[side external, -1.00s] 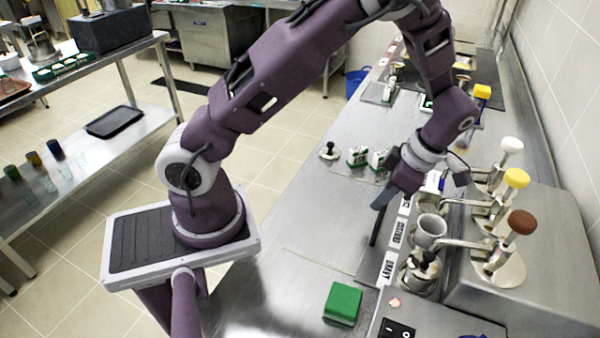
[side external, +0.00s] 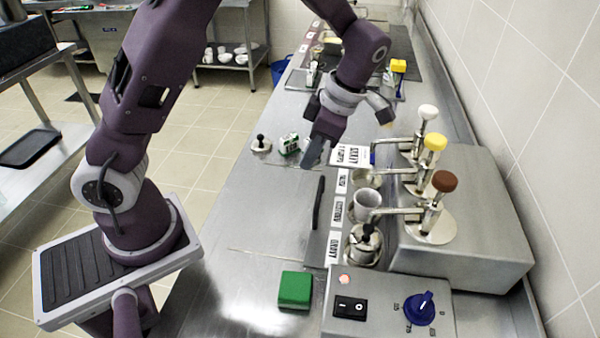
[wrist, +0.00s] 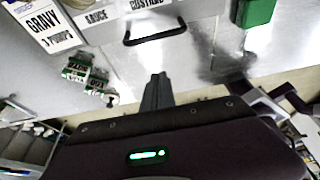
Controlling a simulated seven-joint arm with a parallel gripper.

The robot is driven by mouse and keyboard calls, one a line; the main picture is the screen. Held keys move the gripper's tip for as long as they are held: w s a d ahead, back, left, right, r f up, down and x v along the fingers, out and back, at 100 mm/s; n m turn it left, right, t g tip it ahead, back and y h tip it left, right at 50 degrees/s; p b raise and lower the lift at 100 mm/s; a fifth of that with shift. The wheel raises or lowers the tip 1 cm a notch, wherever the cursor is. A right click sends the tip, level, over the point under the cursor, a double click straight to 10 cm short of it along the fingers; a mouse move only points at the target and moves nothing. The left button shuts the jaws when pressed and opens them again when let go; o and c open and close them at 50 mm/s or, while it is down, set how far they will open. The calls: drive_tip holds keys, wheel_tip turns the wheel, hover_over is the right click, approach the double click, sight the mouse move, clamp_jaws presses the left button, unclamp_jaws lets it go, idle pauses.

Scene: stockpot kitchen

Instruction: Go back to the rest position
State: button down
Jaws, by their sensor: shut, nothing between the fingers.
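My gripper (side external: 313,152) hangs above the steel counter (side external: 235,215), shut and empty. It is left of the pump dispensers and clear of the things below it. In the wrist view its closed fingers (wrist: 157,92) point toward bare counter, with a black handle (wrist: 155,35) beyond them. The same black handle (side external: 318,203) lies on the counter in the side view, below and in front of my gripper.
Pumps with white (side external: 428,112), yellow (side external: 435,142) and brown (side external: 444,181) knobs stand at the right. Label cards, including a gravy card (wrist: 42,25), lie near them. A green block (side external: 295,289) sits at the front, beside a panel with a blue knob (side external: 421,308). Small green-and-white boxes (side external: 289,144) stand behind.

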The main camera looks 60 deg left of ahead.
drive_tip(key=s+d+r+m+t+h, duration=0.1)
drive_tip(key=s+r+m+t+h, duration=0.15)
drive_tip(key=r+m, duration=0.35)
drive_tip(key=s+d+r+m+t+h, duration=0.1)
drive_tip(key=s+r+m, duration=0.3)
drive_tip(key=r+m, duration=0.15)
drive_tip(key=s+r+m+t, duration=0.3)
drive_tip(key=s+m+t, duration=0.2)
drive_tip(key=s+m, duration=0.6)
drive_tip(key=m, duration=0.4)
drive_tip(key=shift+d+y, duration=0.35)
